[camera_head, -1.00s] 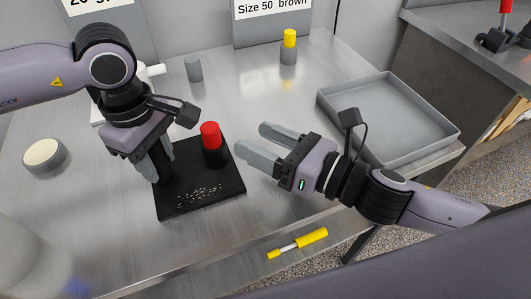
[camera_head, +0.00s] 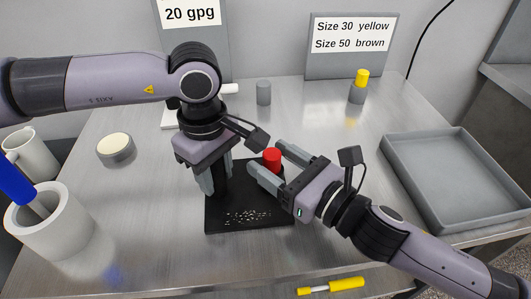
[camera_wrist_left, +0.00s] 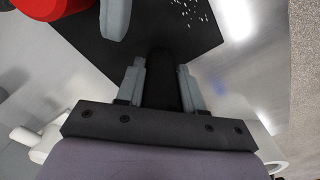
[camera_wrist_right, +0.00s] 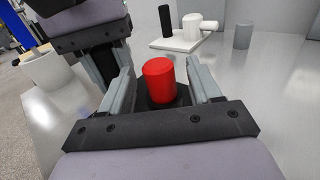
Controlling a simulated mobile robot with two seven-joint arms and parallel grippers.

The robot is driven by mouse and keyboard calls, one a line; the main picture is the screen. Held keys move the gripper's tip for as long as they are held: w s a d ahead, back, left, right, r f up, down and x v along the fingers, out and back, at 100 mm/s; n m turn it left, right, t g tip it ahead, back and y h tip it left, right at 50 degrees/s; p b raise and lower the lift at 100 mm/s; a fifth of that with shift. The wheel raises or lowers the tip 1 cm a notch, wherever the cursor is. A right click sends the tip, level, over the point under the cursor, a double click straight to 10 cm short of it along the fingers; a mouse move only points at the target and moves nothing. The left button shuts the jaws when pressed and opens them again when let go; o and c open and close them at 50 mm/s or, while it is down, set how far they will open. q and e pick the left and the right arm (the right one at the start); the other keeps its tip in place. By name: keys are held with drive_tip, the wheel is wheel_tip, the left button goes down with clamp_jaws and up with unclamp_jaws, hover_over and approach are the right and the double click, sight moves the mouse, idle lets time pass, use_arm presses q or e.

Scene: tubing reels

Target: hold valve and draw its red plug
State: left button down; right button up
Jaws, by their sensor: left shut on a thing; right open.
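The red plug (camera_head: 272,158) sits upright on the valve, whose black base plate (camera_head: 235,219) lies flat on the bench. My left gripper (camera_head: 217,187) points down and is shut on the valve's black post (camera_wrist_left: 162,80) at the left of the plate. My right gripper (camera_head: 264,160) is open, with its fingers on either side of the red plug. In the right wrist view the plug (camera_wrist_right: 159,80) stands between the open fingers, with gaps on both sides. The black body under the plug is partly hidden by my right fingers in the head view.
A grey tray (camera_head: 508,219) is at the right. A yellow-topped grey cylinder (camera_head: 357,91) and a plain grey cylinder (camera_head: 263,93) stand behind. A cream-topped disc (camera_head: 115,149), a white cup (camera_head: 50,240) and a mug (camera_head: 34,150) are left. A yellow screwdriver (camera_head: 345,284) lies in front.

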drive_tip(key=shift+x, duration=1.25)
drive_tip(key=shift+r, duration=0.1)
drive_tip(key=c, duration=1)
